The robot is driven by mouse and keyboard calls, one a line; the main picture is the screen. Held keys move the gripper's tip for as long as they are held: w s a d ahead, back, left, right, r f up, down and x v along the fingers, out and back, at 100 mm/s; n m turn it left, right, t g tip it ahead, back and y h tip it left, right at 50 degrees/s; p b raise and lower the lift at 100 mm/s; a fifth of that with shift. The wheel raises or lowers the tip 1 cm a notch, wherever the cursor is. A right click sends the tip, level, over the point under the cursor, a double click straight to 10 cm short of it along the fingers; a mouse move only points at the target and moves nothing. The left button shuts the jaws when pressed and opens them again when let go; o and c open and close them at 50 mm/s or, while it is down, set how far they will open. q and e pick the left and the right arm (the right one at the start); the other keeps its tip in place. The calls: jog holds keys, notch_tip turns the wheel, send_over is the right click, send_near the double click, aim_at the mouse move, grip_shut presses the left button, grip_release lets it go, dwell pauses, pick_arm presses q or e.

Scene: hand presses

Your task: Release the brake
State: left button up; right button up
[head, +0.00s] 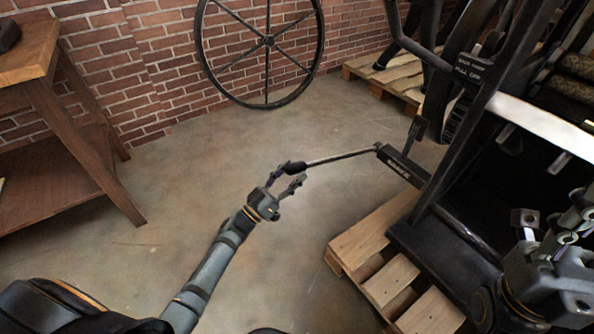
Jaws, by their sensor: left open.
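A thin metal lever (335,158) with a black grip (293,168) at its free end sticks out to the left from a black arm (403,165) on the press. Small lettering on that arm is too small to read for sure. My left gripper (286,182) is open at the black grip, with its fingers close to it; I cannot tell whether they touch it. My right gripper (555,222) is at the right edge, in front of the press and away from the lever. Its fingers are partly cut off by the frame.
The black press (440,232) stands on a wooden pallet (372,235) at the right. A wooden table (30,55) stands at the left. A large spoked wheel (268,40) leans by the brick wall (150,60). The concrete floor (200,165) between them is clear.

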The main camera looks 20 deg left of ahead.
pick_arm(q)
jog(key=shift+x, duration=1.15)
jog(key=shift+c, duration=0.5)
grip_shut()
